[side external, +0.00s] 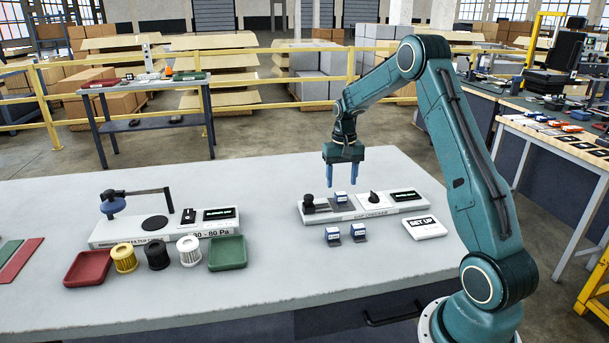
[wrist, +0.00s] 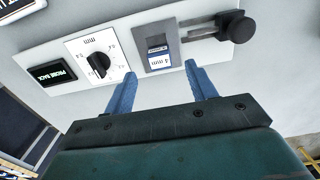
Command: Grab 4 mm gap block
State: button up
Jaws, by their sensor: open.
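The 4 mm gap block (wrist: 159,62) has a blue and white label reading "4 mm" and sits in a grey holder on the white gauge unit. In the side view a small blue and white block (side external: 341,198) sits on that unit, just below my gripper (side external: 342,185). My gripper is open and points down. In the wrist view its blue fingers (wrist: 160,70) appear on either side of the block, apart from it, with nothing between them.
The gauge unit (side external: 395,207) carries a black knob at its left, a dial and a display. Two similar small blocks (side external: 332,236) (side external: 358,233) stand in front of it. A "SET UP" plate (side external: 425,228) lies at right. Filter trays and cups are at left; the table between is clear.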

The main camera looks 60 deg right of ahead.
aim_at(341, 193)
jog(key=shift+f, duration=2.1)
jog(key=c, duration=1.2)
jog(key=shift+r, duration=0.1)
notch_tip(341, 193, up, 20)
